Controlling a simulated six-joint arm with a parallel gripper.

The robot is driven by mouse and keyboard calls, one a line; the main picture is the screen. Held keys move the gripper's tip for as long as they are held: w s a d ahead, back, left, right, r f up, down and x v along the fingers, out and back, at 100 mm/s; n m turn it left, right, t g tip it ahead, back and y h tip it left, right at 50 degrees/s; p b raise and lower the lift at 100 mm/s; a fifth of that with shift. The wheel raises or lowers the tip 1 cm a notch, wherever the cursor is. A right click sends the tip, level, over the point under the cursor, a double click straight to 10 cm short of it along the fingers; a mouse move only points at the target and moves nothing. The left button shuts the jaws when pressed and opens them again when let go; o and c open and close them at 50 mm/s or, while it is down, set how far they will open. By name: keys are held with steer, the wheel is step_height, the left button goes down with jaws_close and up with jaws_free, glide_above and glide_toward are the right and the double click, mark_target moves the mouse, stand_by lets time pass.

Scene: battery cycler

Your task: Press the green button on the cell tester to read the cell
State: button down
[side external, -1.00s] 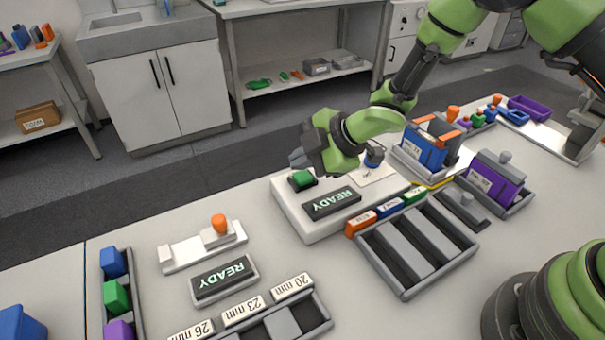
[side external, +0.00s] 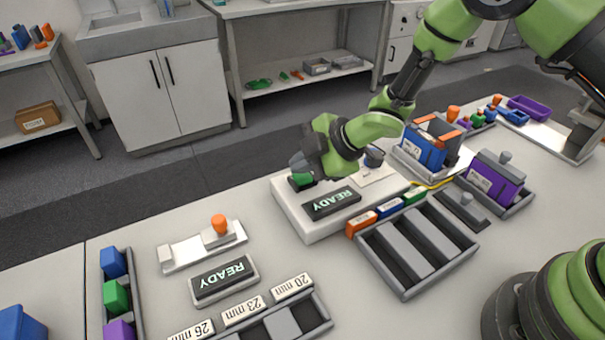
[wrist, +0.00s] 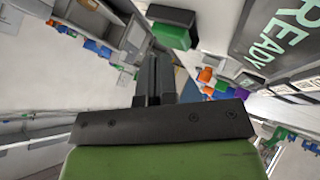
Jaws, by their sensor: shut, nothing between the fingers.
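The cell tester (side external: 312,228) is a white box with a dark display (side external: 331,204) reading "READY". Its green button (side external: 302,180) sits in a dark housing at the left back of the box. My gripper (side external: 300,166) is shut and empty, pointing left, right above the button and partly covering it in the side view. Whether the fingertips touch the button I cannot tell. In the wrist view the button (wrist: 171,34) shows just beyond the shut fingers (wrist: 154,62). A blue-and-grey round piece (side external: 374,157) shows on the tester's right part, partly behind my gripper.
A grey slotted tray (side external: 407,290) with orange, blue and green labels stands in front of the tester. Blue (side external: 425,147) and purple (side external: 492,185) units stand to the right. A second "READY" display (side external: 223,277) and an orange-knobbed slide (side external: 205,247) lie to the left.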

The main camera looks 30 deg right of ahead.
mark_target(303, 178)
steer(key=shift+f, duration=0.5)
stand_by(0.5)
stand_by(0.3)
steer(key=shift+r, duration=0.95)
steer(key=shift+r, duration=2.5)
